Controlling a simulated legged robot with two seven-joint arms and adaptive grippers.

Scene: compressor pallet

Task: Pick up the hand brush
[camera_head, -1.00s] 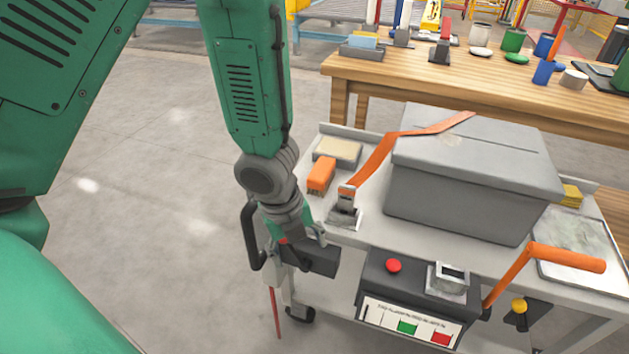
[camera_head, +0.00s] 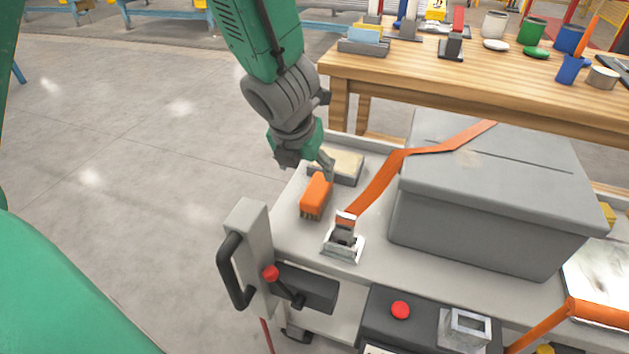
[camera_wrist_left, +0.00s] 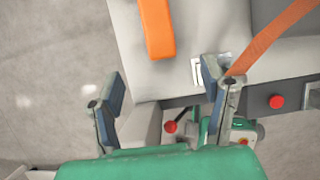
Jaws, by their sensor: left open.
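The hand brush (camera_head: 315,195) has an orange back and bristles underneath. It lies on the near left part of the grey cart top (camera_head: 290,233), in front of a pale block. In the left wrist view the brush (camera_wrist_left: 156,28) shows as an orange bar at the top, beyond the fingertips. My left gripper (camera_head: 318,163) is above and behind the brush in the head view, partly overlapping the pale block. In the left wrist view my left gripper (camera_wrist_left: 162,85) has its fingers wide apart with nothing between them. My right gripper is not in view.
A large grey box (camera_head: 490,215) with an orange strap (camera_head: 385,180) stands right of the brush. A metal buckle (camera_head: 343,240) sits close to it. A cart handle (camera_head: 232,270) rises at the left corner. Open floor lies left; a wooden workbench (camera_head: 400,75) stands behind.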

